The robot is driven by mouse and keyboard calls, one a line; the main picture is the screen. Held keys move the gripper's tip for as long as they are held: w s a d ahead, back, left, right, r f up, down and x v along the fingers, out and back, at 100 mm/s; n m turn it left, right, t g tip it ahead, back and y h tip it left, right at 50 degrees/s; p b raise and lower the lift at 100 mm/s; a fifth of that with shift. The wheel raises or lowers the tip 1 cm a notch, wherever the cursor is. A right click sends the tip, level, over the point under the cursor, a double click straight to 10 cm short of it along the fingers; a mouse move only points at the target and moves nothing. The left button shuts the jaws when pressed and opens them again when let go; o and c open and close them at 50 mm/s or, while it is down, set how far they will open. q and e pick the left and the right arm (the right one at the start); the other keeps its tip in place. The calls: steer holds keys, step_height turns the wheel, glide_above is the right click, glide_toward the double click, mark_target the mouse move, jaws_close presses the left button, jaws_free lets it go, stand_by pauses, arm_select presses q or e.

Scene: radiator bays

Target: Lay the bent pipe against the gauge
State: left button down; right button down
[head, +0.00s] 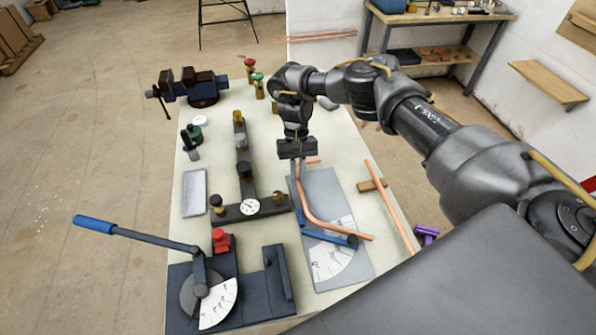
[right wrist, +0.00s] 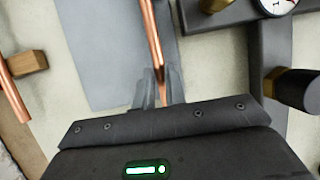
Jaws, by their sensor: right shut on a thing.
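The bent copper pipe (head: 304,205) runs down from my right gripper (head: 299,165) and bends toward the lower right. The gauge is a grey plate (head: 322,190) with a white scale (head: 330,261) and a blue arm (head: 330,236). The pipe is over the plate, its bent leg close beside the blue arm; I cannot tell whether they touch. In the right wrist view, my right gripper (right wrist: 161,88) is shut on the straight leg of the pipe (right wrist: 152,38), with the grey plate (right wrist: 100,50) behind it. My left gripper is not in view.
A bender with a blue-handled lever (head: 95,224) stands at the front left. A dark fixture with a dial (head: 249,206) is left of the gauge. A straight copper pipe (head: 392,210) rests on a wooden block (head: 372,185) to the right. A vise (head: 200,88) is at the back.

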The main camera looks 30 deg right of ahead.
steer(key=shift+f, duration=0.45)
steer(key=c, duration=1.4)
jaws_free()
steer(key=shift+o, duration=0.2)
steer(key=shift+r, duration=0.1)
steer(key=b+v, duration=0.2)
steer(key=v, duration=0.8)
steer(key=shift+r, duration=0.3)
